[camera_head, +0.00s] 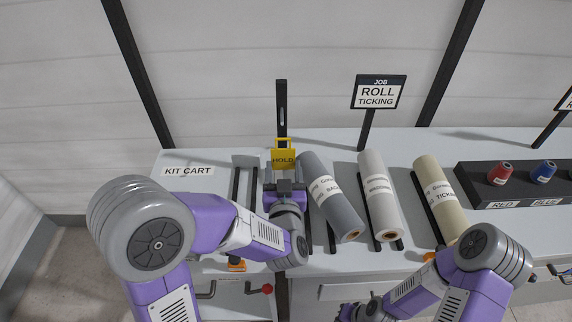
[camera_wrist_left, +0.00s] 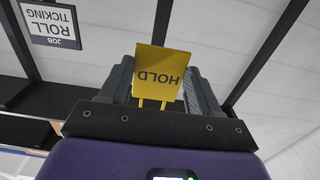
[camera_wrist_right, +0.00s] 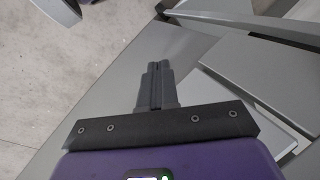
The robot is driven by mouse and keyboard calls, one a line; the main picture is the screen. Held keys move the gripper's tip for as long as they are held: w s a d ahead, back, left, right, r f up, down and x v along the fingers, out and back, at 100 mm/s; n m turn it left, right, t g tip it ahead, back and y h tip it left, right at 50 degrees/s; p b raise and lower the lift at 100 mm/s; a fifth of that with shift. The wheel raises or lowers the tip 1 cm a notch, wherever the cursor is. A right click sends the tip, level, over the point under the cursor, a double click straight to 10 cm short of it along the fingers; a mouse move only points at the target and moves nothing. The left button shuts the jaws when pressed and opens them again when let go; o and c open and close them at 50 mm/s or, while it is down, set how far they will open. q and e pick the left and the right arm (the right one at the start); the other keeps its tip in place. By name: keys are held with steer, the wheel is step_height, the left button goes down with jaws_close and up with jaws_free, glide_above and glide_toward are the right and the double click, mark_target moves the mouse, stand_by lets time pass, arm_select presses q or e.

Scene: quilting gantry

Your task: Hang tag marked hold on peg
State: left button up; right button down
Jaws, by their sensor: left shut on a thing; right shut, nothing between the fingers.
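The yellow tag marked HOLD (camera_head: 284,159) is upright in front of the foot of a dark upright post (camera_head: 281,95) at the back of the table. The tag also shows in the left wrist view (camera_wrist_left: 160,62), between the fingers. My left gripper (camera_head: 284,182) is shut on the tag's lower part. The post has a pale slot-like mark on its face; a separate peg is not clearly visible. I cannot tell whether the tag touches the post. My right gripper (camera_wrist_right: 156,80) is shut and empty, low at the table's front.
A grey roll (camera_head: 333,200), a white roll (camera_head: 379,195) and a cream roll (camera_head: 440,195) lie right of my left gripper. A ROLL TICKING sign (camera_head: 379,92) stands behind them. A dark spool rack (camera_head: 515,190) is at right. A KIT CART label (camera_head: 188,171) lies left.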

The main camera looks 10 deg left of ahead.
arm_select(q)
steer(key=shift+s+r, duration=0.1)
steer(key=shift+s, duration=0.15)
steer(key=shift+w, duration=0.15)
steer(key=shift+f+b+x, duration=0.15)
steer(key=shift+b+x, duration=0.1)
steer(key=shift+x, duration=1.15)
steer(key=shift+f+b+x, duration=0.15)
steer(key=shift+b+x, duration=0.1)
steer(key=shift+x, duration=1.1)
steer(key=shift+d+p, duration=0.1)
steer(key=shift+p, duration=0.45)
steer(key=shift+r+p, duration=0.1)
steer(key=shift+p, duration=0.4)
steer(key=shift+w+a, duration=0.25)
steer(key=shift+w, duration=0.25)
